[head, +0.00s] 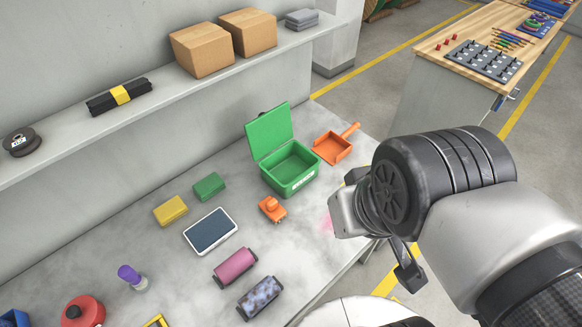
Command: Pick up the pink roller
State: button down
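The pink roller (235,265) lies on its side on the grey worktop, in the lower middle of the head view. It has dark ends and nothing covers it. A blue-grey mottled roller (260,298) lies just below and right of it, a small gap apart. My gripper (352,214) is above the right edge of the worktop, well to the right of the pink roller and apart from it. My wrist hides most of it, and its fingertips cannot be made out clearly.
A tablet (211,231), orange piece (272,209), yellow block (170,210) and green block (209,186) lie behind the roller. An open green box (290,170) and orange dustpan (333,148) stand farther back. A purple-topped bottle (131,277) and red pot (82,312) are left.

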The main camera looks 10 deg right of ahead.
aim_at(230, 268)
jog(key=u, duration=1)
